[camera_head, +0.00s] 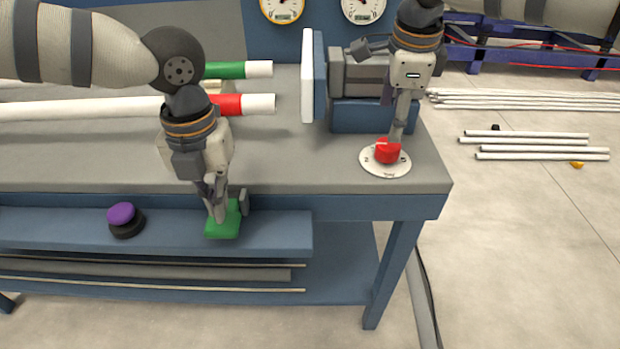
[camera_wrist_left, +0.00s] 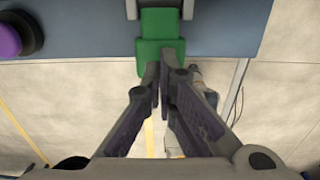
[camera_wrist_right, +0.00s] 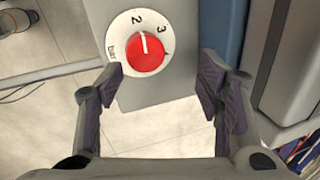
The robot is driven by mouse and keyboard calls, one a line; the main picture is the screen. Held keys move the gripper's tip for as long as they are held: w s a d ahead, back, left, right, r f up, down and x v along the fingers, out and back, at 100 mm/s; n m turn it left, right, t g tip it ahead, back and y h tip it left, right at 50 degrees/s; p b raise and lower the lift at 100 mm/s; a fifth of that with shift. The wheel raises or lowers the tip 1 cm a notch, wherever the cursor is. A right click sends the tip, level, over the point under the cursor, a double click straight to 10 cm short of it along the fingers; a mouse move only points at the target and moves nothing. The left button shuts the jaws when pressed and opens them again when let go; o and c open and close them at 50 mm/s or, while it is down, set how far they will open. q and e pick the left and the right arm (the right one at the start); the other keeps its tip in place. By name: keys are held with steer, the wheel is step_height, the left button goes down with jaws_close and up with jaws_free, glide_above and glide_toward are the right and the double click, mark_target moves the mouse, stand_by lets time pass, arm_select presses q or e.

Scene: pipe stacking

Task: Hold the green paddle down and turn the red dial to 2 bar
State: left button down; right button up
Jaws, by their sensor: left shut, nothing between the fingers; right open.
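The green paddle (camera_head: 222,222) sticks out at the front of the blue shelf below the bench top. My left gripper (camera_head: 217,212) is shut and empty, its fingertips over the paddle and seemingly against it. In the left wrist view the fingertips (camera_wrist_left: 163,72) overlap the paddle's lower edge (camera_wrist_left: 160,50). The red dial (camera_head: 387,151) sits on a white round scale (camera_wrist_right: 122,35) at the bench's right corner. My right gripper (camera_wrist_right: 165,85) is open just above the dial. In the right wrist view the dial's white mark (camera_wrist_right: 144,42) points between 2 and 3, nearer 2.
A purple knob (camera_head: 121,213) stands on the shelf left of the paddle. Blue and grey blocks (camera_head: 372,115) stand behind the dial. White pipes with green and red bands (camera_head: 228,104) lie on the bench. More pipes (camera_head: 530,148) lie on the floor at right.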

arm_select(q)
steer(key=shift+r, duration=0.1)
step_height(320, 180, up, 10)
stand_by(0.8)
